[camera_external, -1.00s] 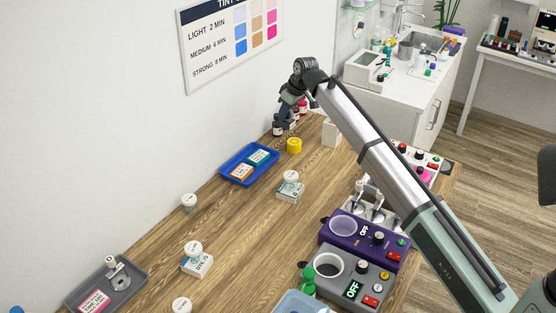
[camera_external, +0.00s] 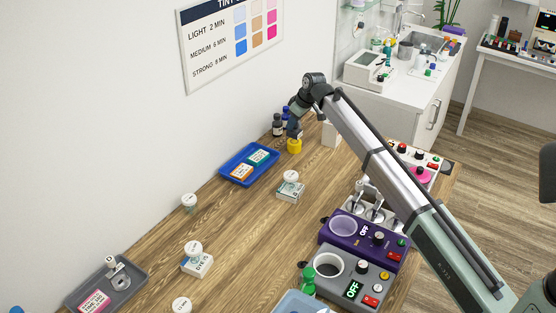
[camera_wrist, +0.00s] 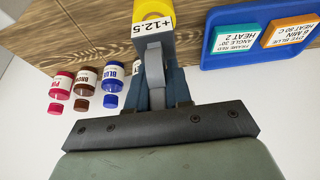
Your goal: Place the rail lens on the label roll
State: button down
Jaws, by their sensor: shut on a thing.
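The label roll (camera_external: 294,147) is a yellow cylinder standing on the wooden bench near the wall; its yellow side also shows at the top of the wrist view (camera_wrist: 147,8). My gripper (camera_external: 293,133) points down right over it. In the wrist view my gripper (camera_wrist: 153,44) is shut, with a white piece marked "+12.5" (camera_wrist: 161,23), which I take for the rail lens, at its fingertips against the yellow roll. Most of the lens is hidden by the fingers. I cannot tell whether it touches the roll. In the external view the lens cannot be made out.
Small bottles (camera_wrist: 110,82) stand beside the roll by the wall. A blue tray (camera_external: 240,178) with two labelled boxes lies to its left. A white block (camera_external: 331,134) stands to its right. White round-topped pieces (camera_external: 291,177) and boxes stand nearer. Purple and grey devices (camera_external: 340,262) stand at front right.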

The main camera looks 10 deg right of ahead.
jog(key=shift+f, duration=1.15)
jog(key=shift+f, duration=0.15)
jog(key=c, duration=1)
grip_release()
jog(key=shift+c, duration=0.2)
jog(key=v, duration=1.2)
